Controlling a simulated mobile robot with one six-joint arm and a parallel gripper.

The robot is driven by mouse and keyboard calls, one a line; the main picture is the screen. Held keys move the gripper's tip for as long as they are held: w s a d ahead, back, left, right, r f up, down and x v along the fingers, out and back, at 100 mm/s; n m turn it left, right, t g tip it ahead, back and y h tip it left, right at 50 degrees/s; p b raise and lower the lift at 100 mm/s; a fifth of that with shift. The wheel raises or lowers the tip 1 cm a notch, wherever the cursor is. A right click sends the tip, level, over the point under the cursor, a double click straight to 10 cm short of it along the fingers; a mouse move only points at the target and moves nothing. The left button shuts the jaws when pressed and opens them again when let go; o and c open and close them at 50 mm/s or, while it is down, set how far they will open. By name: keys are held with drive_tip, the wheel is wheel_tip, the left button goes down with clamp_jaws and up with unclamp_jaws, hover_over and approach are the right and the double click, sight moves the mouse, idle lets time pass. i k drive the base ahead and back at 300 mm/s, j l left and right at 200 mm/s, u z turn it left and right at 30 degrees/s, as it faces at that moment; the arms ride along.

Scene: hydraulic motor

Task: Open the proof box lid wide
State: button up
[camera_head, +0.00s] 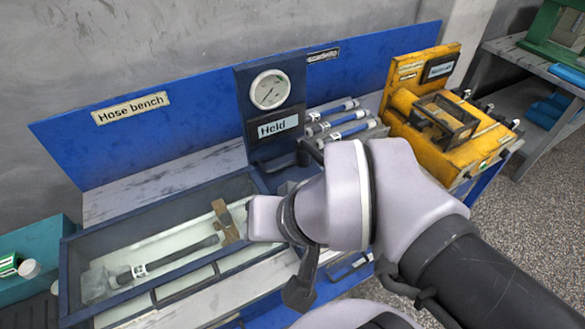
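The proof box appears to be the long dark blue box (64,285) at the left of the bench. A dark part of my gripper (300,288) points down beside the box's front right corner. Its fingers are mostly hidden, so its opening cannot be told.
A gauge panel (270,90) labelled "Held" stands behind the box's right end. Several hoses (340,120) lie on a rack, with a yellow machine (445,125) to the right. A blue backboard labelled "Hose bench" (130,107) rises behind. A teal case (35,245) is at the left.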

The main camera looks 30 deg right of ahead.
sight(67, 320)
drive_tip(key=l+u, duration=0.1)
drive_tip(key=u, duration=0.65)
drive_tip(key=i+l, duration=0.05)
